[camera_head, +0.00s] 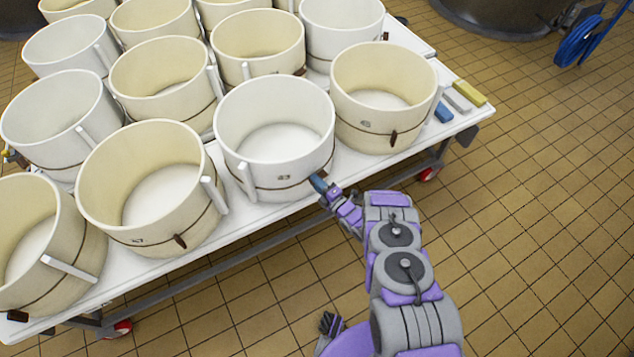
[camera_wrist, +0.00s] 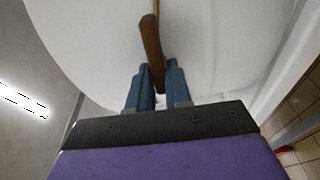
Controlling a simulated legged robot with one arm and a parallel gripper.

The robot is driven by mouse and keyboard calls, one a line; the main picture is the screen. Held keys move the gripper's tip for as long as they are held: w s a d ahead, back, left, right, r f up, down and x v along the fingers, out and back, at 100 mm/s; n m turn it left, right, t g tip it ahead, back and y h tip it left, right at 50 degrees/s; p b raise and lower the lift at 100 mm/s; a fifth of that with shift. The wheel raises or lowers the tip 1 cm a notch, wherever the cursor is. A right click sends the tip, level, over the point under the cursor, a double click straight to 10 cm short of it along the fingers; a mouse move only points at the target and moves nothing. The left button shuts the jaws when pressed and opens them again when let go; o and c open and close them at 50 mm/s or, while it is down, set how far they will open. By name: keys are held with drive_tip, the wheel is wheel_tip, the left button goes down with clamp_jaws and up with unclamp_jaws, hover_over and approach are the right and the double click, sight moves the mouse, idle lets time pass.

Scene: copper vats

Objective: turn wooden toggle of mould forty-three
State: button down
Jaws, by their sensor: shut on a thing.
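The white round mould (camera_head: 262,172) stands at the front edge of the table, with a small dark number on its front that I read as 43. A brown cord runs around it. Its wooden toggle (camera_wrist: 151,45) is a brown stick at the cord, against the white wall in the wrist view. My gripper (camera_head: 318,183) is at the lower right of the mould's front. In the wrist view my gripper (camera_wrist: 158,72) has its blue fingers on either side of the toggle's end and is shut on it. The toggle is mostly hidden by the fingers in the head view.
Cream moulds stand close on both sides, one at right (camera_head: 380,120) and one at left (camera_head: 150,225), each with its own toggle. More moulds fill the white table (camera_head: 455,125) behind. Coloured blocks (camera_head: 468,93) lie at the right end. The tiled floor (camera_head: 540,200) at right is clear.

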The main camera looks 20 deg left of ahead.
drive_tip(key=shift+s+f+n, duration=0.15)
drive_tip(key=shift+f+n, duration=0.1)
drive_tip(key=shift+n, duration=0.25)
drive_tip(key=shift+f, duration=0.1)
drive_tip(key=c, duration=1.1)
unclamp_jaws()
drive_tip(key=shift+a, duration=0.15)
drive_tip(key=shift+c, duration=0.2)
drive_tip(key=v, duration=1.7)
drive_tip(key=shift+d, duration=0.2)
